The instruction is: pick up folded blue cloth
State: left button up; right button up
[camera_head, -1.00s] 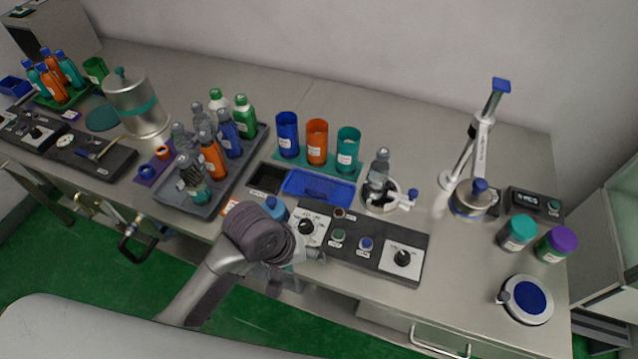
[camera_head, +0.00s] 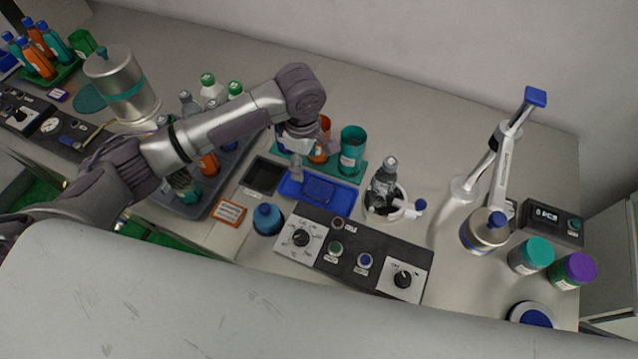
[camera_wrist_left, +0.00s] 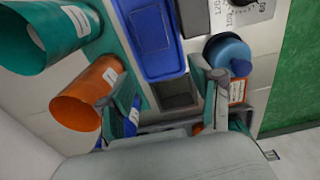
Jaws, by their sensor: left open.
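The folded blue cloth (camera_head: 319,188) lies flat in a shallow blue tray (camera_head: 290,190) on the bench. In the left wrist view the cloth (camera_wrist_left: 150,28) shows as a thin rectangle inside the tray (camera_wrist_left: 165,68), near the top. My left gripper (camera_head: 312,160) is open and empty, above the back edge of the tray and in front of the cups. In the left wrist view its two fingers (camera_wrist_left: 170,98) stand apart, with a dark square recess between them. The cloth is apart from both fingers. My right gripper is not in view.
An orange cup (camera_wrist_left: 88,92) is close beside one finger, and a teal cup (camera_head: 352,150) stands to the right.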

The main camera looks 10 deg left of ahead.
aim_at(309, 185)
pick_arm(q)
notch_tip(309, 185, down, 3)
jog(key=shift+f, duration=0.2)
jog(key=f, duration=0.2)
jog(key=f+p, duration=0.1)
jog(key=shift+w+d, duration=0.15)
jog(key=shift+w, duration=0.1)
notch_tip(309, 185, down, 4)
jog(key=shift+d+r, duration=0.15)
jog(key=shift+r, duration=0.1)
jog(key=shift+w+f, duration=0.1)
jog(key=shift+f, duration=0.1)
jog(key=c, duration=0.7)
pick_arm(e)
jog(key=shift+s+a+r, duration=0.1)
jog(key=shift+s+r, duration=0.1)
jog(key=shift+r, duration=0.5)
